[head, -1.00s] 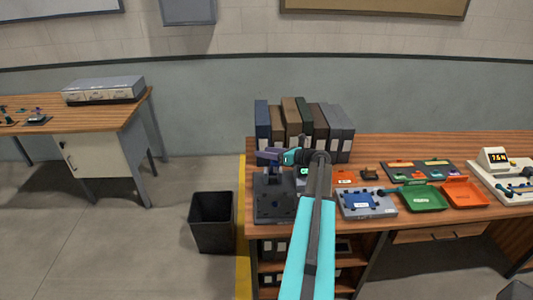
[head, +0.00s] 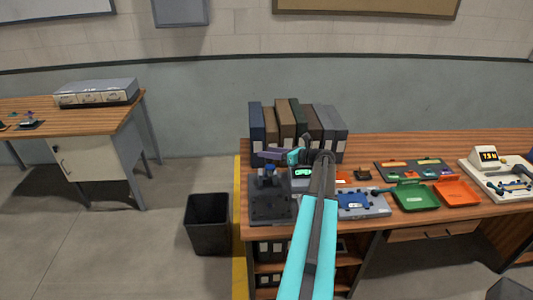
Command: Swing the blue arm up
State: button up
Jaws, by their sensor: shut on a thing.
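A dark grey stand (head: 270,208) sits on the left end of the wooden bench. A small blue part, which looks like the blue arm (head: 268,171), shows at the back of the stand, just below my jaws. My gripper (head: 268,154) reaches in from the right, past my teal wrist, and points left over the back of the stand. Its purple-grey fingers are shut on what looks like the blue arm. The grasp itself is small and partly hidden.
A grey box with a green display (head: 302,173) stands right of the stand, partly behind my arm. Upright binders (head: 290,127) stand behind. A blue-topped unit (head: 357,203), a green tray (head: 415,196) and an orange tray (head: 457,193) lie rightward. A black bin (head: 207,224) stands left on the floor.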

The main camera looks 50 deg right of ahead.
jog(key=s+d+r+p, duration=0.4)
jog(key=s+r, duration=0.1)
jog(key=s, duration=0.4)
jog(key=shift+s+r, duration=0.15)
jog(key=shift+s, duration=0.1)
dwell(1.4)
dwell(0.5)
jog(key=b+v, duration=0.5)
jog(key=v, duration=0.8)
jog(key=shift+s, duration=0.4)
jog(key=shift+w, duration=0.1)
